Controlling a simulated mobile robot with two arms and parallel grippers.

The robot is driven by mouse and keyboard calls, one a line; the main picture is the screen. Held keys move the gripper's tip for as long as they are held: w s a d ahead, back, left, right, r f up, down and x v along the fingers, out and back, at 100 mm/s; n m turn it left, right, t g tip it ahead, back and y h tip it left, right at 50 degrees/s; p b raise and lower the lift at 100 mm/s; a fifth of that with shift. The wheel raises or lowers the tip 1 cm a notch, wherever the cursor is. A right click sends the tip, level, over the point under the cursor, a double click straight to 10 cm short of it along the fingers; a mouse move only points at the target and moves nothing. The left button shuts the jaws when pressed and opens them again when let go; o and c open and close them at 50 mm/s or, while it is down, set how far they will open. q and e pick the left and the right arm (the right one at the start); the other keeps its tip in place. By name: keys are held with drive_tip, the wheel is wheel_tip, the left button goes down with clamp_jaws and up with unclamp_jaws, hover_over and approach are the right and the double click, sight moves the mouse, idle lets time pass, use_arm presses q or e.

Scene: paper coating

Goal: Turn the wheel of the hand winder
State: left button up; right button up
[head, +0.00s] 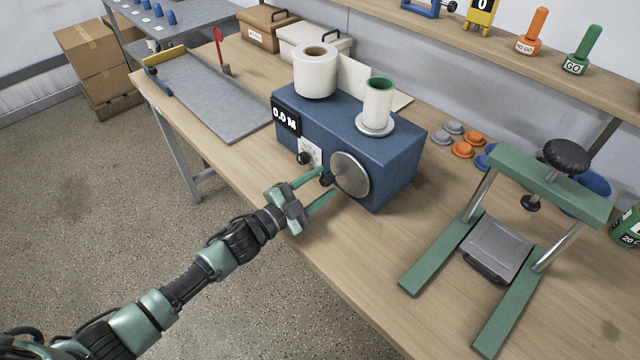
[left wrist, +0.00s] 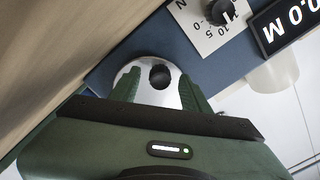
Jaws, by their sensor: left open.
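The hand winder is a blue box (head: 395,152) on the wooden table, with a roll of white paper (head: 316,75) and a green-cored white roll (head: 378,104) on top. Its wheel is a silver disc (head: 352,177) on the front face with a black knob (head: 327,179). My left gripper (head: 325,186) is open in front of the wheel, with its green fingers on either side of the knob. In the left wrist view the wheel (left wrist: 144,88) and knob (left wrist: 160,76) show between the two fingers. I cannot tell whether a finger touches the knob. My right gripper is not in view.
A display reading 0.0 M (head: 286,117) and a small dial (head: 304,157) are on the winder's front. A green press frame (head: 422,254) stands to the right, with several coloured caps (head: 462,149) behind it. A grey plate (head: 212,98) lies to the left.

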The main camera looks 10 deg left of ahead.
use_arm(q)
drive_tip(key=shift+s+a+f, duration=0.15)
drive_tip(key=shift+s+a, duration=0.05)
drive_tip(key=shift+s, duration=0.05)
drive_tip(key=b+v, duration=0.1)
drive_tip(key=v, duration=0.6)
idle(0.6)
